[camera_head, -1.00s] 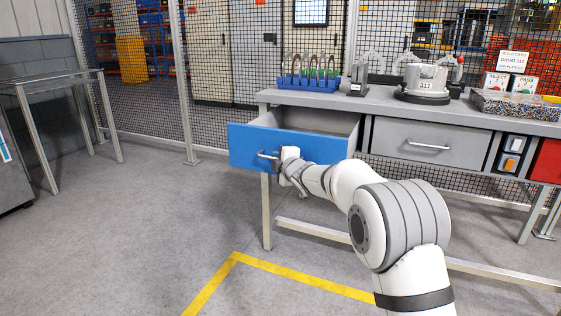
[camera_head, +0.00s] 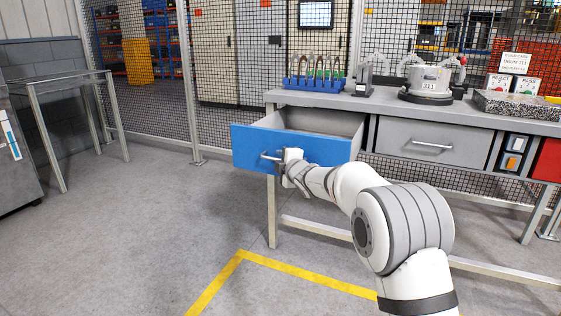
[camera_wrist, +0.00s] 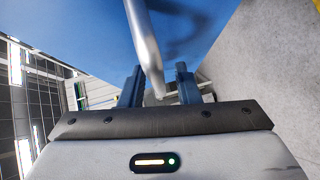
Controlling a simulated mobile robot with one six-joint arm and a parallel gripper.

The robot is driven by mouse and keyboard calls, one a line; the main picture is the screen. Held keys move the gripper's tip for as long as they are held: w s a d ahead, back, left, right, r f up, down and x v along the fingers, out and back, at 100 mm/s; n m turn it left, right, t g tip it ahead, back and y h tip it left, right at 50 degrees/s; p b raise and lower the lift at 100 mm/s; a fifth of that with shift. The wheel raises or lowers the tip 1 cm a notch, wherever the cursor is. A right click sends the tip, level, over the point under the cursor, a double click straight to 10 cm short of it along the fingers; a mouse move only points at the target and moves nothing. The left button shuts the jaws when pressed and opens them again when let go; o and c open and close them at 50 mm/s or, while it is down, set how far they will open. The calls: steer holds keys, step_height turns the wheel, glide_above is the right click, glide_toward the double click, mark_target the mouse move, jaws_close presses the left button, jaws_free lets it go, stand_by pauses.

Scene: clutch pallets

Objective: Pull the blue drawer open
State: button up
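The blue drawer (camera_head: 250,144) sticks well out from the left end of the grey bench, its inside visible and seemingly empty. Its silver bar handle (camera_head: 268,157) is on the front. My gripper (camera_head: 285,160) is at the right part of the handle. In the wrist view, the handle (camera_wrist: 145,45) passes between the two blue-grey fingers of my gripper (camera_wrist: 160,85), with visible gaps on both sides. The blue drawer front (camera_wrist: 85,35) fills the upper part of that view.
The bench (camera_head: 390,106) carries a blue rack (camera_head: 315,84), a metal drum fixture (camera_head: 426,82) and a speckled block (camera_head: 515,105). A closed grey drawer (camera_head: 410,143) is right of the blue one. A frame table (camera_head: 60,82) stands left. The floor before the drawer is clear.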

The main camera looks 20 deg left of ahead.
steer(key=shift+p+v, duration=0.4)
steer(key=shift+v, duration=3.5)
steer(key=s+d+r+m+g+h+p, duration=0.1)
steer(key=s+d+r+m+h+p, duration=0.35)
steer(key=d, duration=0.45)
steer(key=s+d+r+m+g+h+p, duration=0.1)
steer(key=s+d+r+m+p, duration=0.25)
steer(key=d+r+p, duration=0.4)
steer(key=s+d+r+m+h+p, duration=0.35)
steer(key=d+m+p, duration=0.2)
steer(key=d, duration=0.55)
steer(key=s+d+r+m+g+p, duration=0.2)
steer(key=s+d+m+p, duration=0.1)
steer(key=s, duration=0.6)
steer(key=s+d+r+m+g+h+p, duration=0.1)
steer(key=s+d+r+m+g+p, duration=0.2)
steer(key=s+p, duration=0.4)
steer(key=s+d+r+m+g+p, duration=0.2)
steer(key=s+d+m+p, duration=0.3)
steer(key=s, duration=0.6)
steer(key=shift+s+d+r+g+h+p, duration=0.3)
steer(key=shift+s+d+r+p, duration=0.15)
steer(key=shift+r, duration=0.25)
